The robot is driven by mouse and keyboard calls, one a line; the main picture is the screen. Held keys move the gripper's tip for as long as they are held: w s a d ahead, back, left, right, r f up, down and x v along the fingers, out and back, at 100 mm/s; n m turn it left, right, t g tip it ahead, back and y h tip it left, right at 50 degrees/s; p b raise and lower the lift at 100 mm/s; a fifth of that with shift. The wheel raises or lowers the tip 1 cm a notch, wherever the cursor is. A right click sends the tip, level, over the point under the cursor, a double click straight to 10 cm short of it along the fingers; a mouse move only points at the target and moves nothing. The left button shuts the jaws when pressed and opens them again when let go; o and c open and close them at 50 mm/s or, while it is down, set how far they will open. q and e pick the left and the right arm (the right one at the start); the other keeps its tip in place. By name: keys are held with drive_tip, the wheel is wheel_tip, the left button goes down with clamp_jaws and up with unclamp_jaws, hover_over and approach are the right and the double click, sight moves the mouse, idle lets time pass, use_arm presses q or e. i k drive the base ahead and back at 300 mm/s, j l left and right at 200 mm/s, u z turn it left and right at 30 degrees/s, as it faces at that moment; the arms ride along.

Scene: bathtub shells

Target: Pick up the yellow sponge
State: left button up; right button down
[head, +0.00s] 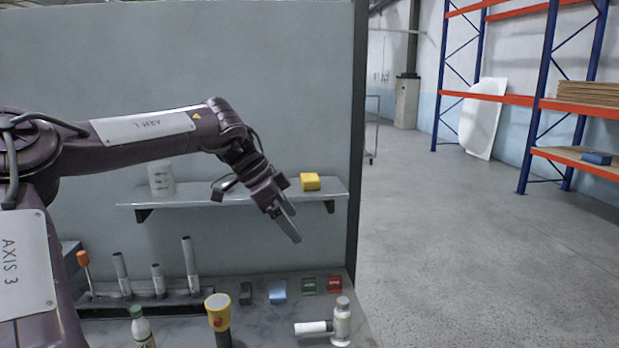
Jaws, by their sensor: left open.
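The yellow sponge (310,182) lies on the right part of a grey wall shelf (240,196). My left gripper (292,226) is in front of the shelf, below and left of the sponge, with its fingers pointing down and to the right. It is open and empty, and it appears apart from the sponge. My right gripper is out of view.
A white container (161,178) stands at the shelf's left. On the bench below are a rack (150,300) with upright tubes, a bottle (142,326), a yellow-topped tool (218,312), several small blocks and a white-and-metal fitting (340,322). A grey panel (200,60) backs the shelf.

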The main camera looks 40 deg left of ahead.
sight(310, 181)
drive_tip(key=i+j, duration=0.35)
drive_tip(key=j, duration=0.15)
drive_tip(key=i+j, duration=0.3)
drive_tip(key=j, duration=0.2)
drive_tip(key=i+j, duration=0.35)
drive_tip(key=j, duration=0.1)
